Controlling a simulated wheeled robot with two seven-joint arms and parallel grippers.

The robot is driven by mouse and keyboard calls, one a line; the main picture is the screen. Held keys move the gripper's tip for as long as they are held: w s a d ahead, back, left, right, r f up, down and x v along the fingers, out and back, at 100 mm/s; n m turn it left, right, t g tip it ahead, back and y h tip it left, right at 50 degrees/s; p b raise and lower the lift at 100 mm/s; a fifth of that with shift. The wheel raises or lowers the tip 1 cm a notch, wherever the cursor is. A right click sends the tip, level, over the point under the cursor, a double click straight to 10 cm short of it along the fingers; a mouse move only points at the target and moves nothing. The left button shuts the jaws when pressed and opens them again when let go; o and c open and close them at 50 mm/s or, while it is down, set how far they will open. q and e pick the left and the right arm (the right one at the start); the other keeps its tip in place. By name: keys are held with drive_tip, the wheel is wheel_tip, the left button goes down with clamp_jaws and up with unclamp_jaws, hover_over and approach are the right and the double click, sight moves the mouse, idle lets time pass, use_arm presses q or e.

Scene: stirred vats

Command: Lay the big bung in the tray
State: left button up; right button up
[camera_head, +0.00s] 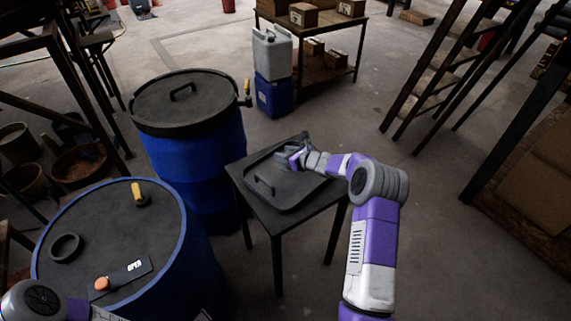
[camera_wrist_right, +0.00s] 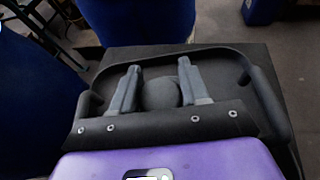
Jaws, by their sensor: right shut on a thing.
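The big bung (camera_wrist_right: 160,95), dark and round, shows between the two grey fingers of my right gripper (camera_wrist_right: 158,88) in the right wrist view. The fingers stand on either side of it, shut on it. The black tray (camera_head: 287,192), with raised rim and handles, lies on a small dark table. In the head view my right gripper (camera_head: 287,158) is over the back part of the tray; the bung is hardly distinguishable there. Tray floor (camera_wrist_right: 215,65) shows around the fingers in the wrist view. Whether the bung touches the tray I cannot tell. My left gripper is out of view.
A blue vat with a black lid (camera_head: 182,105) stands behind left of the small table (camera_head: 312,205). A nearer blue vat (camera_head: 100,225) has a dark ring (camera_head: 66,248) and an OPEN plate (camera_head: 128,273) on top. Floor right of the table is clear.

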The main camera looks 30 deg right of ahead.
wheel_tip(320, 180, down, 4)
drive_tip(key=shift+d+f+b, duration=0.1)
drive_tip(key=shift+b, duration=0.5)
drive_tip(key=o, duration=1.1)
drive_tip(key=shift+c, duration=0.2)
drive_tip(key=p+v, duration=0.2)
drive_tip(key=v, duration=1)
